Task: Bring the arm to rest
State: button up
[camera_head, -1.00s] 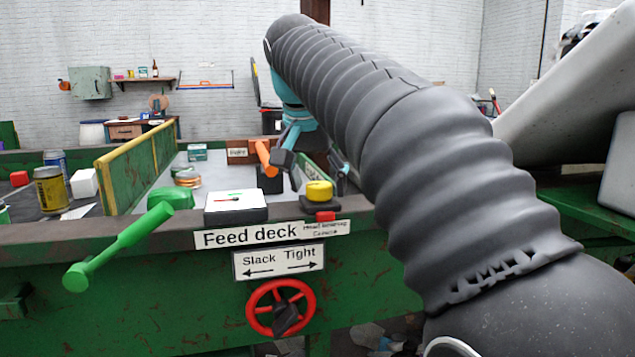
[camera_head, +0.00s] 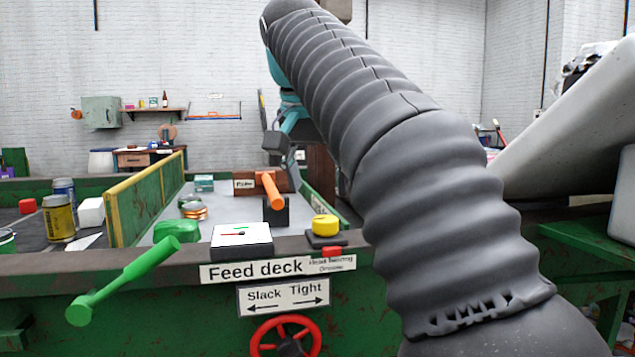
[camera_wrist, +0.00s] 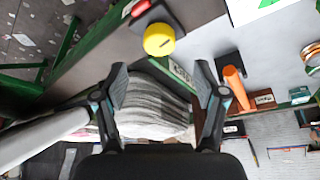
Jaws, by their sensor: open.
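My arm, in a grey ribbed sleeve, crosses the right half of the head view and reaches over the feed deck. My gripper (camera_head: 283,146) shows at its far end, partly hidden behind the sleeve. In the wrist view my gripper (camera_wrist: 159,90) has its two fingers spread wide apart with nothing between them. The gripper hangs above the deck and touches nothing that I can see.
The orange lever (camera_head: 271,190) stands close below my gripper. A red handwheel (camera_head: 285,340) is below. Cans (camera_head: 60,217) stand at left.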

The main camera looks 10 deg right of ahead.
jog(key=shift+f, duration=0.1)
jog(key=s+f+n+y, duration=0.1)
jog(key=s+f+n, duration=0.1)
jog(key=s+f, duration=0.4)
jog(key=s+d+f+n+t, duration=0.1)
jog(key=s+f, duration=0.6)
jog(key=f, duration=0.9)
jog(key=s+d+f+n+t+y, duration=0.1)
jog(key=s+f+n, duration=0.3)
jog(key=s+f, duration=0.3)
notch_tip(320, 180, down, 5)
jog(key=shift+y, duration=0.3)
